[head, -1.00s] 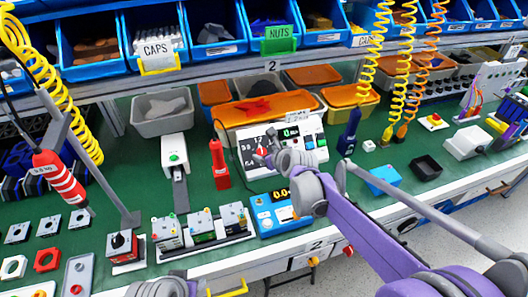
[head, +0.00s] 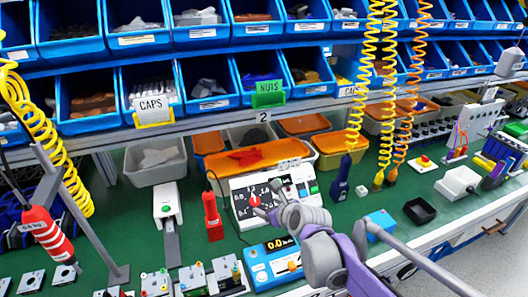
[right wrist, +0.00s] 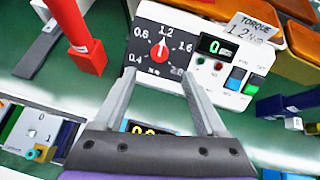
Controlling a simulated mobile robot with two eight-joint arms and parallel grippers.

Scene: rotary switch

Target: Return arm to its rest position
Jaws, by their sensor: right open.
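The torque panel (head: 236,186) stands on the green bench; it also shows in the right wrist view (right wrist: 205,20). Its red knob (right wrist: 159,54) points up near 1.2 on the dial. The knob is partly beside my fingers in the head view (head: 254,200). My right gripper (head: 268,199) is in front of the panel. In the right wrist view its two fingers (right wrist: 159,84) are spread apart, with nothing between them, and the knob shows beyond their tips. Whether a fingertip touches the panel cannot be told. My left gripper is out of view.
A blue meter (head: 270,266) sits just below my right gripper. A red upright tool (head: 212,216) stands left of the panel. Orange bins (head: 250,157) are behind it. A hanging red tool (head: 48,234) and coiled hoses (head: 357,100) hang at the sides.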

